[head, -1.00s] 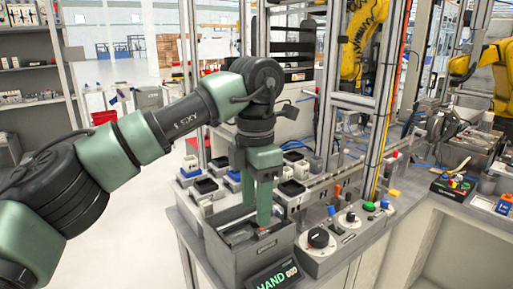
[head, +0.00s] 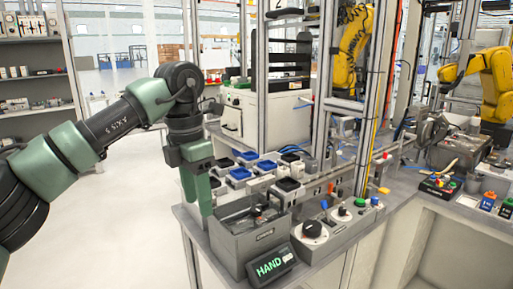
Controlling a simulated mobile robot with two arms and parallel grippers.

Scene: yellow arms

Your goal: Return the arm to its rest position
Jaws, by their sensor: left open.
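My left arm (head: 125,122) comes in from the left in the head view, green and dark grey. Its left gripper (head: 197,205) points down with green fingers. It is open and nothing shows between the fingers. It hangs at the left side of a grey open-topped bin (head: 243,245), above the counter's left edge; whether it touches the bin's side cannot be told. A dark item (head: 258,213) shows inside the bin. My right gripper is out of view.
A sign reading HAND (head: 271,266) stands before the bin. A control box with a black knob (head: 312,232) is right of it. Blue and black trays (head: 240,173) sit behind. Metal posts (head: 322,85) rise near the counter. Yellow arms (head: 352,45) stand at the back. Floor at left is clear.

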